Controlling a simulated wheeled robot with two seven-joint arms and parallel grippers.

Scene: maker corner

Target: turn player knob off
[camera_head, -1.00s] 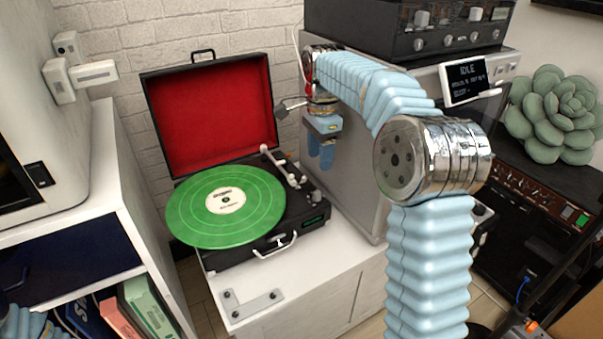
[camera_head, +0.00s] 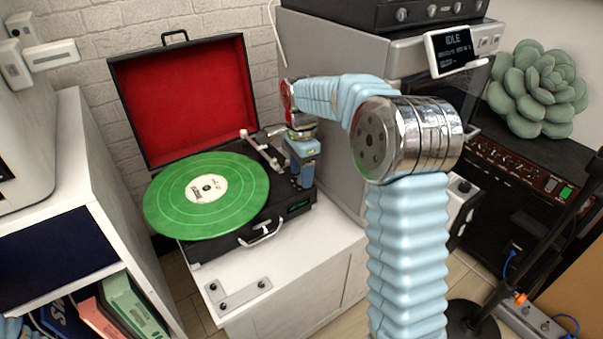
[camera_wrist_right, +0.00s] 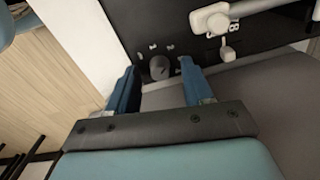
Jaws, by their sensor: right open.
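The record player (camera_head: 235,243) is a black suitcase type with its red-lined lid (camera_head: 190,100) open. A green record (camera_head: 165,205) lies on it, and the white tonearm (camera_head: 262,150) is at its right. My right gripper (camera_head: 303,180) is open, pointing down over the player's right side. In the right wrist view, a small round dark knob (camera_wrist_right: 160,67) on the black deck lies between the two blue fingertips (camera_wrist_right: 158,69), with gaps at both sides. In the head view the gripper hides the knob. My left gripper is not in view.
A grey machine (camera_head: 335,150) stands close right of the gripper. A white shelf (camera_head: 75,180) is at left.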

